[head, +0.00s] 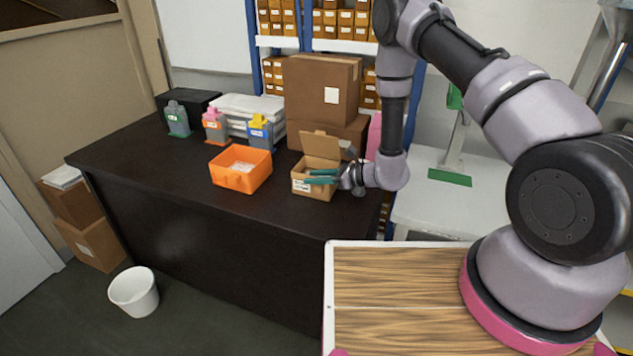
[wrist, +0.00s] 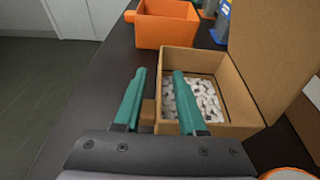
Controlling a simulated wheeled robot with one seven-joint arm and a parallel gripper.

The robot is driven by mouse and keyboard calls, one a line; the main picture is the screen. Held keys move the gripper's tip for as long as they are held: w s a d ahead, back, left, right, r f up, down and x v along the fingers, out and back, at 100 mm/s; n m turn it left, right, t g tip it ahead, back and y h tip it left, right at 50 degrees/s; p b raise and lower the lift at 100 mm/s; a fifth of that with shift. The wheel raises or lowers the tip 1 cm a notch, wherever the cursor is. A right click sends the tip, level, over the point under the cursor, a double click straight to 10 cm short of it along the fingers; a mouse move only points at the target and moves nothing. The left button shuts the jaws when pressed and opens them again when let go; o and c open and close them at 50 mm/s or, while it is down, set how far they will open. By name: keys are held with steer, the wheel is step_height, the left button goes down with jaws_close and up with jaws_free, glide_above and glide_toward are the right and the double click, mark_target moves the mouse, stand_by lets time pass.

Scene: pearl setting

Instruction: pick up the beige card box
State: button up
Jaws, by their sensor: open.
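The beige card box (head: 312,186) stands on the dark table near its front right, with its lid flap raised. In the wrist view the box (wrist: 242,133) is open and holds several small white pieces. My gripper (head: 308,177) is at the box, with its teal fingers apart and nothing gripped. In the wrist view my gripper (wrist: 159,74) has one finger left of the box's near-left wall and the other over the box's opening. I cannot tell whether either finger touches the wall.
An orange bin (head: 241,170) stands left of the box; it also shows in the wrist view (wrist: 166,26). Larger brown cartons (head: 320,92) stand behind. The table's front left (head: 150,165) is clear.

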steer(key=shift+x, duration=1.05)
jaws_close()
stand_by(0.6)
